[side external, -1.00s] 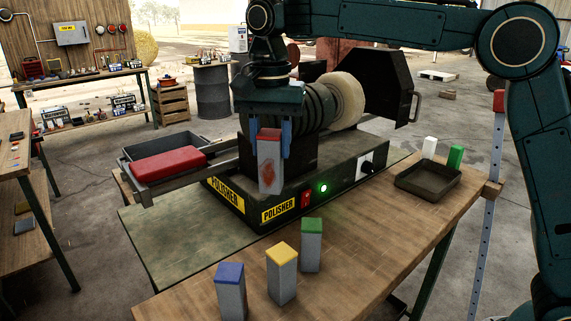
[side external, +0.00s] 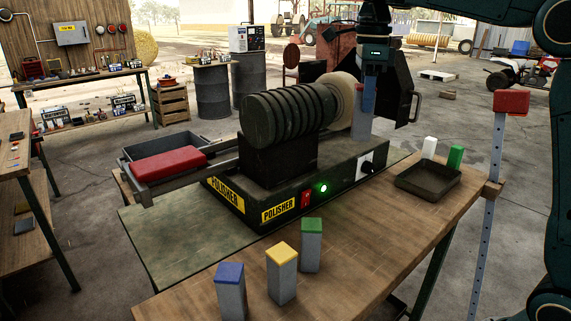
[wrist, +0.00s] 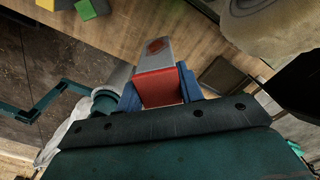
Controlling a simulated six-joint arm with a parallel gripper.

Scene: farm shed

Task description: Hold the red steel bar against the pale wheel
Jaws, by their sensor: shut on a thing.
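My gripper (side external: 368,94) is at the right end of the polisher, beside the pale wheel (side external: 343,95). It is shut on the red steel bar (side external: 358,128), which hangs upright, grey side showing, near the wheel's right edge. In the wrist view my gripper (wrist: 158,90) has its blue fingers on both sides of the bar's red end (wrist: 157,86). A reddish-brown patch shows on the bar's grey face. The pale wheel (wrist: 268,28) is at the upper right there, with a visible gap between it and the bar. The bar appears apart from the wheel.
A dark guard (side external: 397,85) stands close behind my gripper. A dark tray (side external: 428,185) with white and green blocks behind it sits at the bench's right. Blue-, yellow- and green-topped bars (side external: 282,275) stand in front. The polisher's green light (side external: 323,188) is lit.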

